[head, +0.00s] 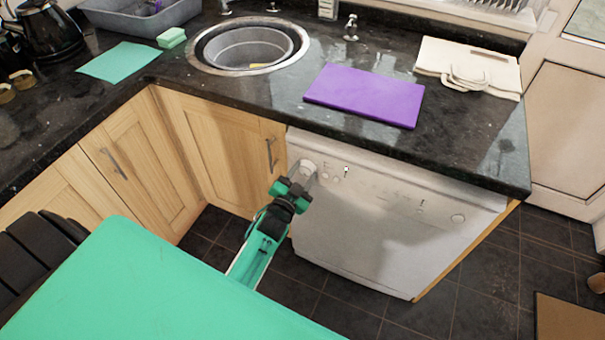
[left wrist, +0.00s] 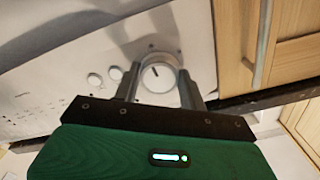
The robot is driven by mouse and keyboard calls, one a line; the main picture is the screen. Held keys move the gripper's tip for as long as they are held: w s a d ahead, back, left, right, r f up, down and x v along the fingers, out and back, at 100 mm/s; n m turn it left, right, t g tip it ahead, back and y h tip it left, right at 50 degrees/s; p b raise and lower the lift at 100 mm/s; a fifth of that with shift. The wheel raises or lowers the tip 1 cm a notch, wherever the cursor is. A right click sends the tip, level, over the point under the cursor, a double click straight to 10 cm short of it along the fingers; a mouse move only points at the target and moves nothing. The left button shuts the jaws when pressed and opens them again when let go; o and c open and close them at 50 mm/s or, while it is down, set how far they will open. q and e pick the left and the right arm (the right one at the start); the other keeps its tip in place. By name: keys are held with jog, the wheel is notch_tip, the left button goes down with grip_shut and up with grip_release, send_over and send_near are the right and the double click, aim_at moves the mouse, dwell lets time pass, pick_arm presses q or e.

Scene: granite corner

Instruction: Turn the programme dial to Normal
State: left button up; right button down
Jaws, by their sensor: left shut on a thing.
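The white dishwasher (head: 370,215) stands under the counter, its control panel along the top front. The programme dial (left wrist: 157,76) is a round white knob with a dark pointer line; in the left wrist view it sits between my left gripper's fingers. My left gripper (head: 305,170) reaches the panel's left end and is shut on the dial, which it largely hides in the head view. The wrist view also shows the left gripper (left wrist: 158,92) around the knob. The dial's printed labels are too small to read. My right gripper is not in view.
Smaller round buttons (left wrist: 95,80) lie beside the dial. A wooden cupboard door (head: 225,140) with a metal handle adjoins the dishwasher on the left. Above, the dark counter (head: 460,140) holds a purple board (head: 365,95), folded cloth (head: 470,65) and round sink (head: 248,48). Dark floor tiles are clear in front.

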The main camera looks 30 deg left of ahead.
pick_arm(q)
jog(key=shift+m, duration=0.6)
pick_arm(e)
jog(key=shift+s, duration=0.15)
pick_arm(q)
jog(key=o, duration=1)
jog(key=shift+s, duration=0.6)
jog(key=s, duration=0.8)
jog(key=s+b, duration=0.1)
jog(key=s, duration=0.3)
jog(key=shift+s+d, duration=0.25)
jog(key=shift+s, duration=0.05)
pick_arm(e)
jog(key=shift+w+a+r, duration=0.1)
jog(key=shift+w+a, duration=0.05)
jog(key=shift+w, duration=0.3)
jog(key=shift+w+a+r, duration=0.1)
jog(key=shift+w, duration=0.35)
